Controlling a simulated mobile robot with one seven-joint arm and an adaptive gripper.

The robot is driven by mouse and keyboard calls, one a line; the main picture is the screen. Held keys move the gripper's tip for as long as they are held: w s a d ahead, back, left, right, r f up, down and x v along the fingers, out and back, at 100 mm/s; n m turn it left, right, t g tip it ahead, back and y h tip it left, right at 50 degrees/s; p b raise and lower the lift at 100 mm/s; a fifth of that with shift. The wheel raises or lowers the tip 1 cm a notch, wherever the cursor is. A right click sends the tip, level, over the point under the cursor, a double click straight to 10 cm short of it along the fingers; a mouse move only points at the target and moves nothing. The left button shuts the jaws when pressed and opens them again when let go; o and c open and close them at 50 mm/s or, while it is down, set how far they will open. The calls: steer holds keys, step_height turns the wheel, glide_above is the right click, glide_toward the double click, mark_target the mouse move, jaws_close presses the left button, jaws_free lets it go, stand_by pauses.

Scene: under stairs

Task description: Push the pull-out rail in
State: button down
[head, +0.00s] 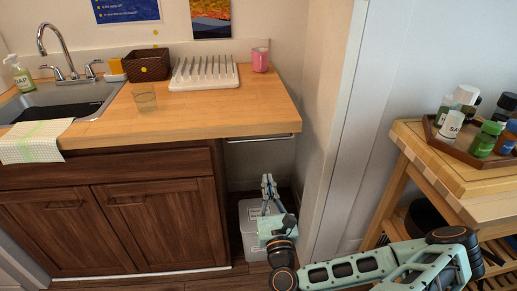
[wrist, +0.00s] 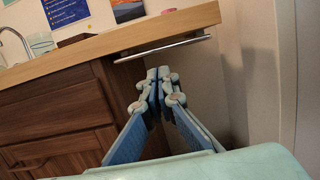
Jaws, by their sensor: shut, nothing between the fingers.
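The pull-out rail (head: 258,139) is a thin metal bar just below the counter's front edge, at the right end beside the dark cabinet. It also shows in the wrist view (wrist: 180,43), above and beyond my fingertips. My gripper (head: 268,178) is shut and empty, pointing up below the rail. In the wrist view my gripper (wrist: 158,76) has its fingertips together, with the rail apart from them. How far the rail stands out from the counter is hard to tell.
The wooden counter (head: 200,108) carries a glass (head: 145,100), a drying rack (head: 204,84) and a pink cup (head: 260,60). A wall (head: 325,100) closes the right side. A wooden cart (head: 450,175) stands farther right.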

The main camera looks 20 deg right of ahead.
steer(key=b+x, duration=1.2)
steer(key=x, duration=0.1)
steer(key=shift+w, duration=0.25)
steer(key=shift+r, duration=0.1)
steer(key=x, duration=0.3)
steer(key=f+x, duration=0.1)
steer(key=x, duration=0.5)
steer(key=shift+w+d+f, duration=0.1)
steer(key=shift+f, duration=0.2)
